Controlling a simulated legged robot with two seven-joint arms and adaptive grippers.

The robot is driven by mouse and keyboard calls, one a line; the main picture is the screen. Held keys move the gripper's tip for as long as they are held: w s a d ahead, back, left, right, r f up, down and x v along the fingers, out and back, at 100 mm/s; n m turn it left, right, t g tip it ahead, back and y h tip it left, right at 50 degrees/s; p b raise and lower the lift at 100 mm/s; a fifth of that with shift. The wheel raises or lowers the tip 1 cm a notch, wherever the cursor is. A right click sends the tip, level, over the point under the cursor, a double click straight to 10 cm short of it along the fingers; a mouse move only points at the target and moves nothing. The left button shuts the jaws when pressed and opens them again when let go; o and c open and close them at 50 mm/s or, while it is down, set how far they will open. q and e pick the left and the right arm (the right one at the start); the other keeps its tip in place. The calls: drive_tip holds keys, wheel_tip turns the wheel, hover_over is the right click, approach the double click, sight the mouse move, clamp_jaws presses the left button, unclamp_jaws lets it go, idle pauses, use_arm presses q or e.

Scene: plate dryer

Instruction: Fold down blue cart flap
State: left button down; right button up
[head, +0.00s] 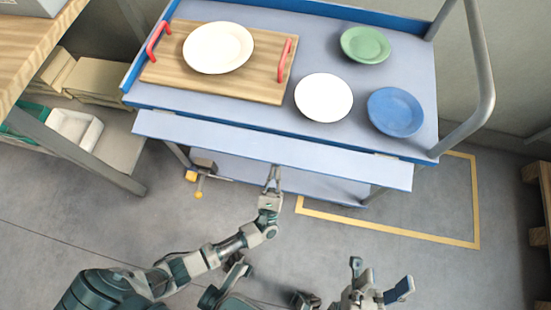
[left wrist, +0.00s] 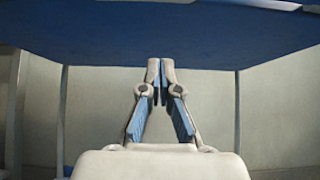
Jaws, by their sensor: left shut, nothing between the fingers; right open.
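The blue cart (head: 230,115) has a long light-blue flap (head: 270,150) along its near side. The flap's broad face shows in the head view, and its exact angle is hard to tell. My left gripper (head: 274,170) is shut and empty at the flap's lower edge, near the middle of its length. In the left wrist view its fingertips (left wrist: 161,64) meet, just below a dark blue panel (left wrist: 160,35) that fills the top. I cannot tell whether they touch it. My right gripper (head: 376,284) is open and empty at the bottom of the head view, away from the cart.
On the cart top are a wooden tray (head: 265,88) with red handles holding a cream plate (head: 218,47), a white plate (head: 323,97), a green plate (head: 365,45) and a blue plate (head: 396,111). A metal handle (head: 485,80) rises at right. A wooden-topped shelf stands left.

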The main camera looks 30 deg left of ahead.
sight(276, 159)
use_arm(q)
drive_tip(key=r, duration=0.2)
drive_tip(key=w+r, duration=0.1)
drive_tip(key=r, duration=0.4)
drive_tip(key=shift+w+a, duration=0.2)
drive_tip(key=shift+a, duration=0.05)
drive_tip(key=shift+r, duration=0.1)
